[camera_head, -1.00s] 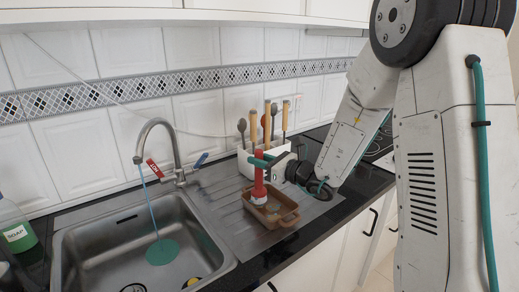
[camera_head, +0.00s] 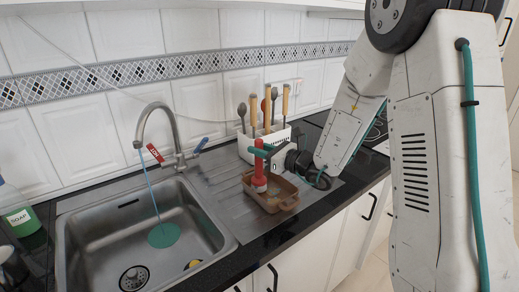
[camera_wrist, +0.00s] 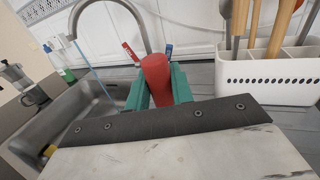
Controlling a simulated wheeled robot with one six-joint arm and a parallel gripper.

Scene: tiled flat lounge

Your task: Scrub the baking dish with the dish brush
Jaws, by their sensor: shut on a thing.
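The dish brush (camera_head: 259,170) has a red handle and stands nearly upright, with its pale lower end in the baking dish. Its red handle (camera_wrist: 155,75) also shows in the wrist view, hiding the bristles. The baking dish (camera_head: 284,203) is brown, rectangular and lies on the steel drainboard right of the sink; it is hidden in the wrist view. My gripper (camera_head: 262,153) reaches in from the right and is shut on the brush's upper handle, above the dish. Its green fingers (camera_wrist: 158,88) stand on both sides of the handle. I cannot tell whether the bristles touch the dish floor.
A white utensil holder (camera_head: 262,145) with several wooden-handled tools stands just behind the dish. The sink (camera_head: 100,235) and its tap (camera_head: 172,120) are to the left. A soap bottle (camera_head: 20,215) is at far left. The black counter edge (camera_head: 255,245) runs in front.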

